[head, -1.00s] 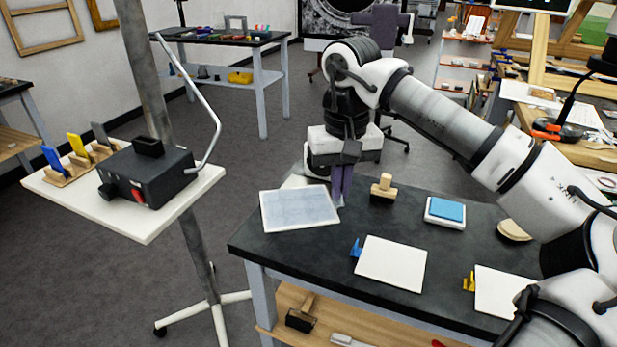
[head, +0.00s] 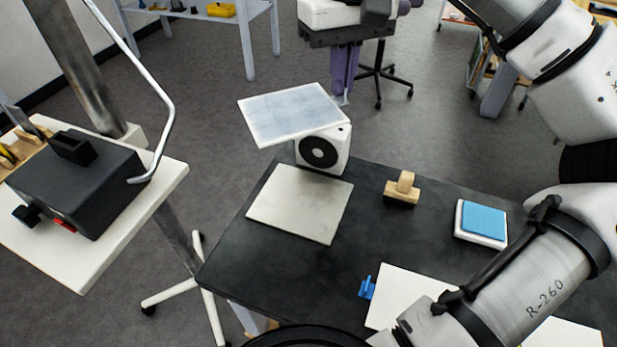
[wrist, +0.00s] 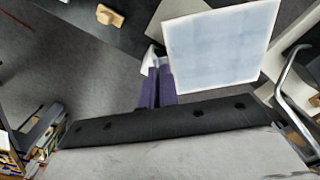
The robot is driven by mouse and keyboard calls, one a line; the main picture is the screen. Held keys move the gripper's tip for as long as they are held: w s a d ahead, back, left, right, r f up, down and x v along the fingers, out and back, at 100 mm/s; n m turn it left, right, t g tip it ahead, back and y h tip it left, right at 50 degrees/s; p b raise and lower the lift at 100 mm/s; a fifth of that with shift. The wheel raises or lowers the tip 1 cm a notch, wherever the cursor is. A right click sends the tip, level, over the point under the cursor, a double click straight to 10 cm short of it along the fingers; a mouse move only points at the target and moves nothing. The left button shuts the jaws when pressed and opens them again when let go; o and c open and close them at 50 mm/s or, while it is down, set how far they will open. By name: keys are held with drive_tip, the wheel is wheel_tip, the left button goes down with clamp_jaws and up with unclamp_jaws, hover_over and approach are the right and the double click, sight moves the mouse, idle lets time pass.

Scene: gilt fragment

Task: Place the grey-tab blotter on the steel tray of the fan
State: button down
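The grey-tab blotter (head: 292,113), a pale blue-grey sheet with a white border, is raised and level in the head view. My gripper (head: 344,96) has its purple fingers close together at the blotter's right edge, seemingly on its tab. The tab is mostly hidden. In the wrist view the blotter (wrist: 222,48) lies just right of the fingertips (wrist: 156,75). The fan (head: 322,150), a white box with a round black opening, stands partly beneath the blotter. The steel tray (head: 300,205), a bare, flat grey plate, lies in front of the fan on the dark table.
A wooden-handled block (head: 402,190) and a blue pad (head: 483,221) are on the table (head: 385,235). A white sheet (head: 405,295) with a blue tab lies nearer. On the left, a stand's shelf (head: 140,215) holds a black box (head: 78,182) with a bent metal rod.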

wheel_tip(320, 180, down, 19)
drive_tip(key=shift+s+f+p, duration=0.1)
drive_tip(key=shift+f+p, duration=0.05)
drive_tip(key=shift+p, duration=0.4)
drive_tip(key=shift+f, duration=0.1)
drive_tip(key=shift+f, duration=0.1)
drive_tip(key=shift+f+b, duration=0.15)
drive_tip(key=shift+b, duration=0.2)
drive_tip(key=c, duration=1.7)
unclamp_jaws()
drive_tip(key=shift+r, duration=0.2)
drive_tip(key=shift+r+p, duration=0.25)
drive_tip(key=shift+p, duration=0.25)
wheel_tip(320, 180, up, 12)
drive_tip(key=shift+f+b, duration=0.2)
drive_tip(key=shift+b, duration=0.4)
